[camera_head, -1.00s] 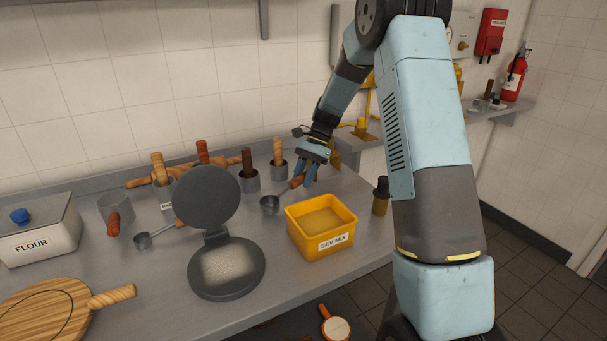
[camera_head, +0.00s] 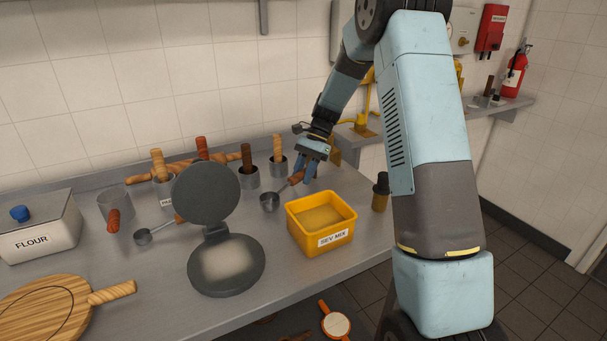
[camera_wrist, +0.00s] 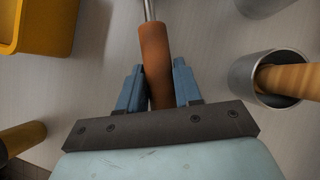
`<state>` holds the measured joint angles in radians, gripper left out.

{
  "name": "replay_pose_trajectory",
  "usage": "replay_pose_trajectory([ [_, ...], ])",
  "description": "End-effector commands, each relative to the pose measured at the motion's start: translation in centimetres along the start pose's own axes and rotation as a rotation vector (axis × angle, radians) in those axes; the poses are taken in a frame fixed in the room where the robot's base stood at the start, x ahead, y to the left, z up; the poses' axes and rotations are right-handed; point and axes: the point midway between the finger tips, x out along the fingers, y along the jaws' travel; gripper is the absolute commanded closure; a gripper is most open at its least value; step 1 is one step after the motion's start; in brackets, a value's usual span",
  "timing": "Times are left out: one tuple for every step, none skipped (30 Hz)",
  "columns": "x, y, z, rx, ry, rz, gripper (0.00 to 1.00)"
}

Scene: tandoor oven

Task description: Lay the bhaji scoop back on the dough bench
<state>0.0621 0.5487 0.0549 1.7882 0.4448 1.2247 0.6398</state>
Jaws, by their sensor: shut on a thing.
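The bhaji scoop has a reddish-brown handle (camera_wrist: 155,60) and a small round metal bowl (camera_head: 269,201). My gripper (camera_head: 304,174) is shut on the handle, which lies between its two blue fingers in the wrist view (camera_wrist: 157,88). The bowl points left, at or just above the grey steel dough bench (camera_head: 165,280); I cannot tell if it touches. The bowl is outside the wrist view, where only part of the metal shaft shows.
A yellow SEV MIX tub (camera_head: 322,239) stands just in front of my gripper. Metal pots with wooden handles (camera_head: 278,168) stand behind. A round press (camera_head: 226,265), a second metal scoop (camera_head: 143,237) and a FLOUR box (camera_head: 38,240) are further left. A dark-topped bottle (camera_head: 380,195) stands right.

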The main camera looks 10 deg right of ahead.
Motion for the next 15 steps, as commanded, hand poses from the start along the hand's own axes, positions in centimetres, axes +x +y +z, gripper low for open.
replay_pose_trajectory([
  [0.02, 0.0, -0.01, 0.0, 0.0, 0.0, 1.0],
  [0.04, 0.0, -0.03, 0.0, 0.0, 0.0, 1.0],
  [0.07, 0.0, -0.05, 0.0, 0.0, 0.0, 1.0],
  [0.11, 0.0, -0.07, 0.0, 0.0, 0.0, 1.0],
  [0.16, 0.0, -0.1, 0.0, 0.0, 0.0, 1.0],
  [0.23, 0.0, -0.15, 0.0, 0.0, 0.0, 1.0],
  [0.28, 0.0, -0.19, 0.0, 0.0, 0.0, 1.0],
  [0.35, 0.0, -0.23, 0.0, 0.0, 0.0, 1.0],
  [0.43, 0.0, -0.28, 0.0, 0.0, 0.0, 1.0],
  [0.5, 0.01, -0.32, 0.0, -0.001, 0.0, 1.0],
  [0.56, 0.0, -0.36, 0.0, -0.001, 0.0, 1.0],
  [0.64, 0.01, -0.41, 0.0, -0.001, 0.0, 1.0],
  [0.7, 0.01, -0.46, 0.001, -0.001, 0.001, 1.0],
  [0.77, 0.01, -0.49, 0.0, -0.001, 0.001, 1.0],
  [0.84, 0.01, -0.54, 0.0, -0.001, 0.001, 1.0],
])
